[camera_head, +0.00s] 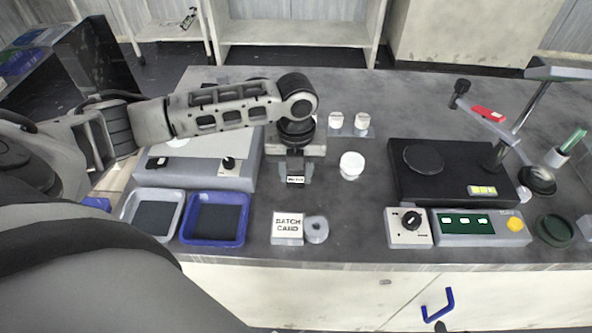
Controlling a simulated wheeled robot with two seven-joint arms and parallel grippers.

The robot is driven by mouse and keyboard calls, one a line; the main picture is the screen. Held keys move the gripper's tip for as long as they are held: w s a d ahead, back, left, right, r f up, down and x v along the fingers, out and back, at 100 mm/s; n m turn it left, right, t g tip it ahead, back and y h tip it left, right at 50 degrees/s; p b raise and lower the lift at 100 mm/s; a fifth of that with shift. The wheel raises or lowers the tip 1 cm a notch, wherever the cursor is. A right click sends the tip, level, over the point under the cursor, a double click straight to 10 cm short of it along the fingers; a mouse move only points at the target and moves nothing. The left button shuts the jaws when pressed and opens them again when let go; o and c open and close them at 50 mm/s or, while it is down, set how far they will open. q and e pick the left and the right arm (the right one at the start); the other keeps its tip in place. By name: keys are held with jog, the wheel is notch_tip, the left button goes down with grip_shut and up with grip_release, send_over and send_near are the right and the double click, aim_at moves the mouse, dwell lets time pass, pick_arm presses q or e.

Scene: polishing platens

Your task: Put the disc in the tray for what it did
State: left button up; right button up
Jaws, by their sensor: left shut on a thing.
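My left gripper (296,172) points down over the middle of the bench. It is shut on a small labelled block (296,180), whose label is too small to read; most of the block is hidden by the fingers. A pale-rimmed tray (126,212) and a blue tray (184,236) stand side by side at the front left, both with dark floors. A dark round disc (424,159) lies on the black machine at the right. A grey ring-shaped disc (316,238) lies beside the batch card (288,226). My right gripper is not in view.
A grey machine with a knob (228,164) stands behind the trays. A white round piece (351,165) and two small white cups (336,119) are right of my gripper. A knob box (408,228) and a button panel (480,227) line the right front.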

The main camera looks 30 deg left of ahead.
aim_at(297, 176)
pick_arm(q)
jog(key=o, duration=1.1)
jog(key=shift+f, duration=0.15)
notch_tip(297, 176, up, 12)
jog(key=p, duration=0.1)
jog(key=shift+r, duration=0.2)
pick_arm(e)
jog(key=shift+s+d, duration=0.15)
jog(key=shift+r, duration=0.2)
